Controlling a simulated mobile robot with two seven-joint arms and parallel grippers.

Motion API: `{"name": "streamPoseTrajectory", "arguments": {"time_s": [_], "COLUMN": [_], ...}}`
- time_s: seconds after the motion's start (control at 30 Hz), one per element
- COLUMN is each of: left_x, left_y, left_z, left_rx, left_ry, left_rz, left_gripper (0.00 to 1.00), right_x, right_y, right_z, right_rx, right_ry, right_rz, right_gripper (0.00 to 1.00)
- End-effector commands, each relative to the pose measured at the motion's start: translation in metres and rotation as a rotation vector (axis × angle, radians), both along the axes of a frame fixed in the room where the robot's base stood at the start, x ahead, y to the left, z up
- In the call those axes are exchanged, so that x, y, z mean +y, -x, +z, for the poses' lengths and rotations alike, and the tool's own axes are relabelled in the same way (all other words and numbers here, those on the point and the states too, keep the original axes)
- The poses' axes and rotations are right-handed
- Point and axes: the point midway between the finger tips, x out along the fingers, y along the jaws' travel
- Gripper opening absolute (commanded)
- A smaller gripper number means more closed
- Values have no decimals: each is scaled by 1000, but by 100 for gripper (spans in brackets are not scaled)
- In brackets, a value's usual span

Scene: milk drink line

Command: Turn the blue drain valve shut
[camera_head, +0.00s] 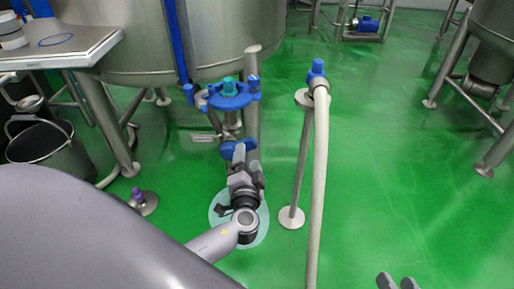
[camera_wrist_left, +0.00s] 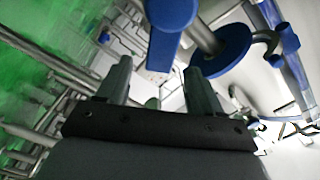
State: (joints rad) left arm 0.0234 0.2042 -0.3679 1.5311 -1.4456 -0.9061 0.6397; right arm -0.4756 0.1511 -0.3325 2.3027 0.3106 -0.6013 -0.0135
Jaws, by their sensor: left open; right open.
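A blue valve handle (camera_head: 238,150) sits on the pipework below the large steel tank, just beyond my left gripper (camera_head: 247,168). Above it is a blue handwheel (camera_head: 230,95) with a teal centre. I cannot tell for sure which of the two is the drain valve. In the left wrist view a blue lever-like part (camera_wrist_left: 168,35) stands just beyond the left fingertips (camera_wrist_left: 157,72), with a round blue part (camera_wrist_left: 228,48) to its right. The left gripper is open, with nothing seen between its fingers. My right gripper (camera_head: 397,283) is open at the bottom edge.
The steel tank (camera_head: 150,40) stands behind the valve. A hose (camera_head: 318,180) on a thin stand (camera_head: 302,150) with a blue fitting is to the right. A bucket (camera_head: 45,145) and a steel side table (camera_head: 70,42) are at left.

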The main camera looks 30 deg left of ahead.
Motion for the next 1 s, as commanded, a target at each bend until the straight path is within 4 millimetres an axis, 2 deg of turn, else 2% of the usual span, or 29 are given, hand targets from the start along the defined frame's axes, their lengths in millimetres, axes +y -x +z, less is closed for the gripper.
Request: {"name": "streamPoseTrajectory", "arguments": {"time_s": [0.2,0.4,0.77,0.8,1.0], "left_x": [18,30,34,34,34], "left_y": [-29,-49,-55,-55,-54], "left_z": [0,0,0,0,0], "left_rx": [-1,1,3,3,4], "left_ry": [-2,0,2,2,1], "left_rz": [1,0,0,0,0], "left_gripper": [66,66,66,63,0], "right_x": [-4,-7,-9,-9,-9], "right_y": [1,1,1,1,1], "right_z": [-2,-2,0,0,0], "right_rx": [-26,-48,-58,-58,-58], "right_ry": [22,39,46,46,45], "right_rz": [-8,-15,-17,-18,-18], "right_gripper": [43,43,43,43,43]}}
